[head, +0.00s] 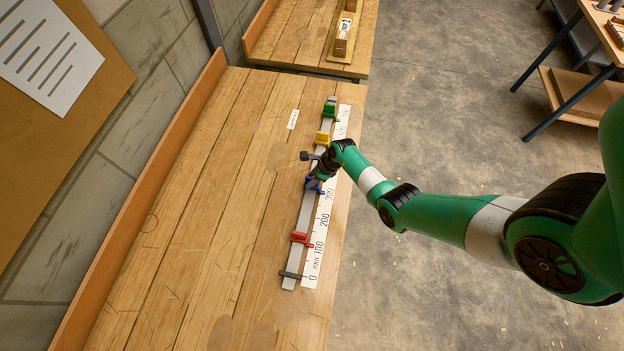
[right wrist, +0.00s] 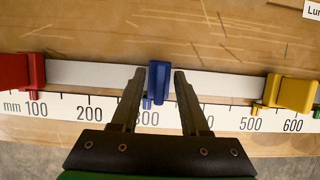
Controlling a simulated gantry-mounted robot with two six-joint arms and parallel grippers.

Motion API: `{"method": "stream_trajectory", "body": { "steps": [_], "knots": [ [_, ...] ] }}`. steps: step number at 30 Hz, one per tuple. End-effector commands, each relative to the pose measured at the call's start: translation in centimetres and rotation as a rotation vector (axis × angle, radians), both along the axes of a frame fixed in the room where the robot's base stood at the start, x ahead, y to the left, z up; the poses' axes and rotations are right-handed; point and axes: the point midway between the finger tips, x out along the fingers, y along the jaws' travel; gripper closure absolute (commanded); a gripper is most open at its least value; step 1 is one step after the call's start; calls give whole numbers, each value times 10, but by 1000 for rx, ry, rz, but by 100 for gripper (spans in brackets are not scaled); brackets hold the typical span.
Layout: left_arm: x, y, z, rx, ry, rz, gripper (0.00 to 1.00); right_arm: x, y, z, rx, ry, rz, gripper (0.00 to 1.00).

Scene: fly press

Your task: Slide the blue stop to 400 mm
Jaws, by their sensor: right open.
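The blue stop (head: 314,184) sits on the grey rail (head: 304,215) on the wooden bench. In the right wrist view the blue stop (right wrist: 159,83) has its small pointer close to the 300 mark of the white scale (right wrist: 68,106). My right gripper (right wrist: 156,76) is open, with one finger on each side of the blue stop and a gap to each. In the head view my right gripper (head: 317,174) partly covers the stop. The 400 figure is hidden behind a finger in the right wrist view. My left gripper is not in view.
On the same rail, a red stop (head: 299,238) stands near 100, and a yellow stop (head: 322,138) stands near 500, also seen in the right wrist view (right wrist: 291,92). A green stop (head: 328,112) is farther along. The rail between blue and yellow looks clear.

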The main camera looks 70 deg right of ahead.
Motion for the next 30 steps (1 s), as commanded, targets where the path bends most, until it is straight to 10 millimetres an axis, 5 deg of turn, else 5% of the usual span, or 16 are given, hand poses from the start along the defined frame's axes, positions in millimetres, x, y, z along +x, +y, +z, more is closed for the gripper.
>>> {"method": "stream_trajectory", "body": {
  "steps": [5,12,30],
  "knots": [
    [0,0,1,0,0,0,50,0,0,1,0,0,0,57],
    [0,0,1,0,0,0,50,0,0,1,0,0,0,100],
    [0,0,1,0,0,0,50,0,0,1,0,0,0,100]
  ]
}}
